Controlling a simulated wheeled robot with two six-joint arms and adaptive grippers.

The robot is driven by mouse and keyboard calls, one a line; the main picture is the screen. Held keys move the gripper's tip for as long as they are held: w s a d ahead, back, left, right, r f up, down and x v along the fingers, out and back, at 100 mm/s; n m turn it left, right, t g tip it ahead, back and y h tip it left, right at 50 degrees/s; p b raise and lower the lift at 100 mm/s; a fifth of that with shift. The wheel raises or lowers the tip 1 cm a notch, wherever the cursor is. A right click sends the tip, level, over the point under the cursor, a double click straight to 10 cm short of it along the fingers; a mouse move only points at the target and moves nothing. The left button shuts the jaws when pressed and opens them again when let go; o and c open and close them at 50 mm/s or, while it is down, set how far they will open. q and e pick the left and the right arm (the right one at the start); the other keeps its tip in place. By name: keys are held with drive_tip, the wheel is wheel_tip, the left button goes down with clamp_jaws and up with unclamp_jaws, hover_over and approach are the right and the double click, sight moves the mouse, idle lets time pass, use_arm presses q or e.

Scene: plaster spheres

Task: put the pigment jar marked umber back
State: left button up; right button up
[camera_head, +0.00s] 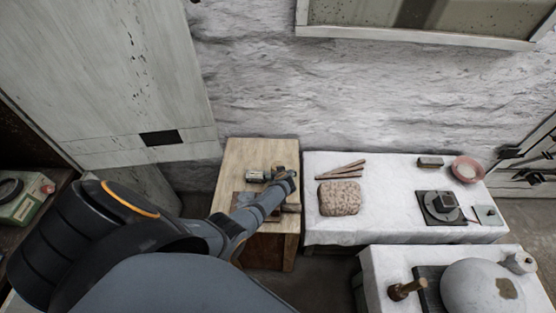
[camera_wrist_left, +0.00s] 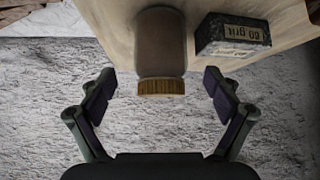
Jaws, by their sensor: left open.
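In the left wrist view a jar with a dull brown body (camera_wrist_left: 161,45) and a ribbed golden-brown lid (camera_wrist_left: 161,87) sits at the wooden table. No marking on it can be read. My left gripper (camera_wrist_left: 160,79) is open. Its fingers are on either side of the lid, with a gap on both sides. In the head view my left gripper (camera_head: 284,173) is over the wooden table (camera_head: 258,151), and the arm hides part of the tabletop. I cannot make out the jar clearly there. My right gripper is not in view.
To the right, a white-covered table (camera_head: 385,215) holds sticks (camera_head: 341,170), a speckled lump (camera_head: 339,198) and a pink bowl (camera_head: 466,169). A plaster sphere (camera_head: 482,287) stands on a nearer table.

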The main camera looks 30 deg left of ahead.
use_arm(q)
drive_tip(key=b+x, duration=0.1)
drive_tip(key=x, duration=0.2)
drive_tip(key=shift+f, duration=0.1)
drive_tip(key=shift+c, duration=0.4)
drive_tip(key=c, duration=1.2)
drive_tip(key=shift+r, duration=0.2)
drive_tip(key=c, duration=0.4)
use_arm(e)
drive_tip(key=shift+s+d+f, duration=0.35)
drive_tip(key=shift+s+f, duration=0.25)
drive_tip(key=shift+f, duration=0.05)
